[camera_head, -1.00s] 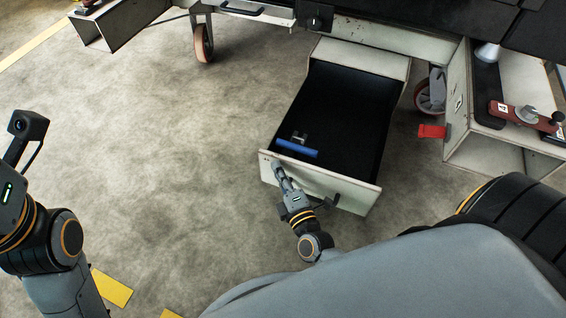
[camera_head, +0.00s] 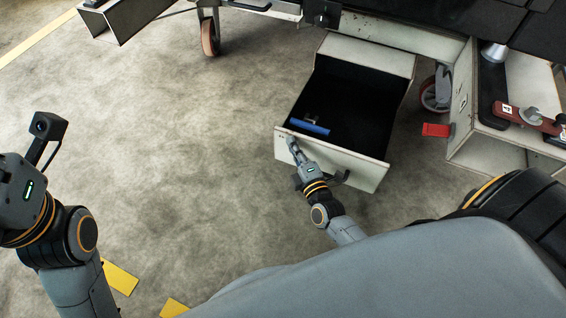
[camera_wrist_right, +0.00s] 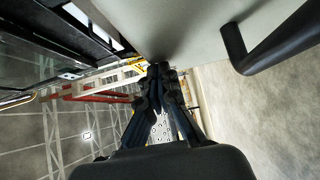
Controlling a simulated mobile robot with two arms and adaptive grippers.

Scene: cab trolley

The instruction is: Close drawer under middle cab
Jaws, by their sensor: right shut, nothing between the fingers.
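The drawer, with its pale front panel (camera_head: 362,170), stands partly open below the trolley, its dark inside showing. A dark handle is on the panel's outer face, partly behind my right arm in the head view and clear in the right wrist view (camera_wrist_right: 236,50). My right gripper (camera_head: 292,144) is shut and empty, its fingertips at the panel's upper left part, seemingly touching it. In the right wrist view, its closed fingertips (camera_wrist_right: 160,70) meet at the pale panel's edge, beside the handle. My left arm is at the left edge; its gripper is out of frame.
A blue-handled item (camera_head: 310,126) lies inside the drawer. A caster wheel (camera_head: 210,38) stands left of the drawer. A red tab (camera_head: 436,130) and a pale open cabinet (camera_head: 490,150) are to its right. The floor (camera_head: 170,170) at left is clear.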

